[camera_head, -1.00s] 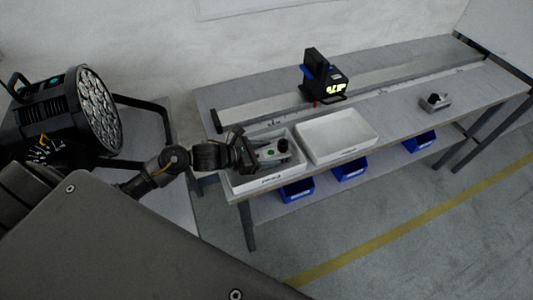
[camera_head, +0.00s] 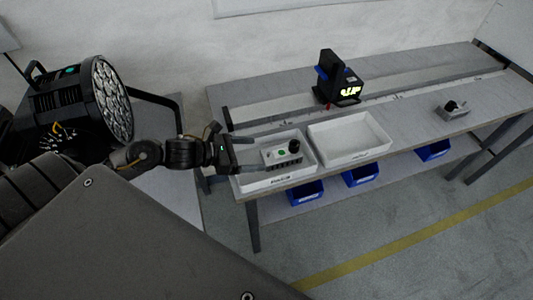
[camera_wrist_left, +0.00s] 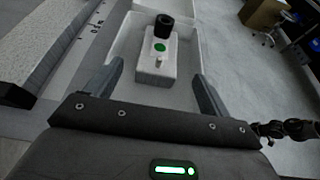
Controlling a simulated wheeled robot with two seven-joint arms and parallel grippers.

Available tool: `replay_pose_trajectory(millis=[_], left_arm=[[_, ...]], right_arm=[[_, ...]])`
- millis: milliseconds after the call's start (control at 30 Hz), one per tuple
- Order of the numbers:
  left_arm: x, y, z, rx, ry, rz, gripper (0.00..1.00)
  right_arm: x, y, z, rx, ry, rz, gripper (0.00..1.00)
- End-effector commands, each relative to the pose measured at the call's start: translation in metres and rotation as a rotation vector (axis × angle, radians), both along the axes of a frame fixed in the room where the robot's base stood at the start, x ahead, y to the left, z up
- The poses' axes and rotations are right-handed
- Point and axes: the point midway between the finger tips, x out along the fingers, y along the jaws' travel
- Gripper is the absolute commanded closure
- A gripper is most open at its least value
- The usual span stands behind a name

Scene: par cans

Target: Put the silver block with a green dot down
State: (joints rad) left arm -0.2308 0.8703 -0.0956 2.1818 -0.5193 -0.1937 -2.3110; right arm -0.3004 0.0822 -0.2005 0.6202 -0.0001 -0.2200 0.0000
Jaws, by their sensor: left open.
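The silver block with a green dot (camera_head: 274,156) sits in the left white tray (camera_head: 256,184) on the bench. It has a black knob on top. In the left wrist view the block (camera_wrist_left: 155,66) stands in the tray, ahead of and between the open fingers, apart from them. My left gripper (camera_head: 248,155) is open and empty at the left side of the block, over the tray's left part; its fingers also show in the left wrist view (camera_wrist_left: 160,85). My right gripper is not in view.
An empty white tray (camera_head: 385,150) stands right of the first. Another silver block with a black knob (camera_head: 453,110) is farther right. A black device (camera_head: 338,80) stands at the back. A large stage light (camera_head: 85,100) is at left. Blue bins (camera_head: 361,176) sit below the bench.

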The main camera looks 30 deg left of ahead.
Motion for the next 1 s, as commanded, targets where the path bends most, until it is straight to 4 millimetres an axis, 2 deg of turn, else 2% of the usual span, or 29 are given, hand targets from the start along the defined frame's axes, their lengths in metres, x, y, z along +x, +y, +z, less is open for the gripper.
replay_pose_trajectory(millis=[100, 267, 1000], left_arm=[[-0.012, 0.011, 0.004, 0.002, 0.002, 0.001, 0.18], [-0.019, 0.017, 0.010, 0.001, -0.001, 0.002, 0.18], [-0.019, 0.017, 0.011, 0.000, -0.001, -0.001, 0.18]], right_arm=[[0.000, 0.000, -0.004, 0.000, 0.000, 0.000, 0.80], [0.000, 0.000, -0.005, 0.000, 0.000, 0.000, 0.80], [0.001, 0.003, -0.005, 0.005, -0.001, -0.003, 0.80]])
